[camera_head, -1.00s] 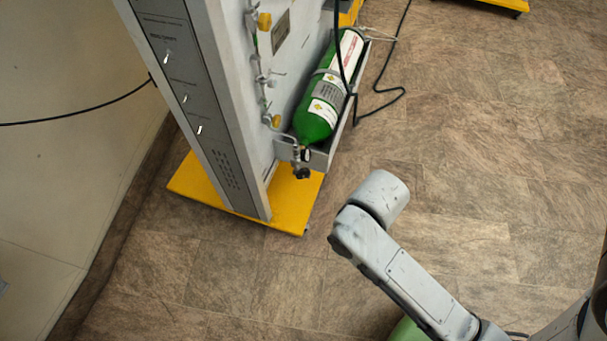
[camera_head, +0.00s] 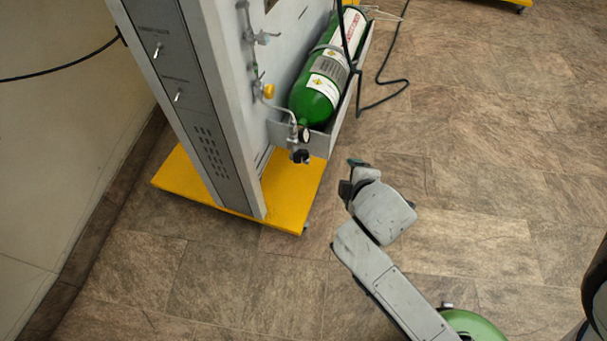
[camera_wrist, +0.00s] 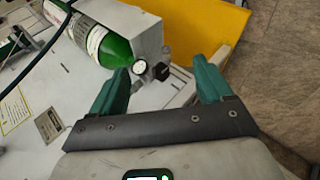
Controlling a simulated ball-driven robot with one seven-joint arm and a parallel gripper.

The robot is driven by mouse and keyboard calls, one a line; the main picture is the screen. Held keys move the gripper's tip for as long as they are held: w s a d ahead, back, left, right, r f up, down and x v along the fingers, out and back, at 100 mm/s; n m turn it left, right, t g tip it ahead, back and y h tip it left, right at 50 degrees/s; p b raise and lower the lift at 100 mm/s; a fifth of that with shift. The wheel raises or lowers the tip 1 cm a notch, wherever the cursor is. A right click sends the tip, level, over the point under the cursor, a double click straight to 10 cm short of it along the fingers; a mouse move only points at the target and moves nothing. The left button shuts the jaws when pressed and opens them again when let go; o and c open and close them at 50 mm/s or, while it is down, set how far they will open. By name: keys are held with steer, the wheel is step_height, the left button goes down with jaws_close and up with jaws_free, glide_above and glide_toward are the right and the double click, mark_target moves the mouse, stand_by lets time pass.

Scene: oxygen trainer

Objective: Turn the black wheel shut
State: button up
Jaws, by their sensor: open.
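The black wheel (camera_head: 301,156) sits at the end of the valve below the neck of the green cylinder (camera_head: 315,98). In the wrist view the black wheel (camera_wrist: 161,71) lies beyond and between the fingertips, beside a round gauge (camera_wrist: 140,67). My gripper (camera_head: 352,174) is to the right of and a little below the wheel in the head view, apart from it. In the wrist view my gripper (camera_wrist: 160,72) shows two green fingers spread wide with nothing between them.
The cylinder lies in a grey tray (camera_head: 345,110) on the side of a grey panel (camera_head: 195,110). A yellow base plate (camera_head: 285,195) is under it. A black hose (camera_head: 385,98) hangs by the cylinder.

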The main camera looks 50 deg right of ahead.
steer(key=w+d+f+n+t+h+b, duration=0.2)
steer(key=w+f+n+t+h+b, duration=0.25)
steer(key=n+b, duration=0.6)
steer(key=n+t+y+b, duration=0.3)
steer(key=n+t+b, duration=0.2)
steer(key=n+b, duration=0.55)
glide_toward(302, 158)
steer(key=shift+m+h, duration=0.25)
steer(key=shift+m, duration=0.05)
steer(key=p+x, duration=0.1)
steer(key=x, duration=0.8)
steer(key=shift+a+f, duration=0.1)
steer(key=shift+a, duration=0.05)
steer(key=c, duration=1)
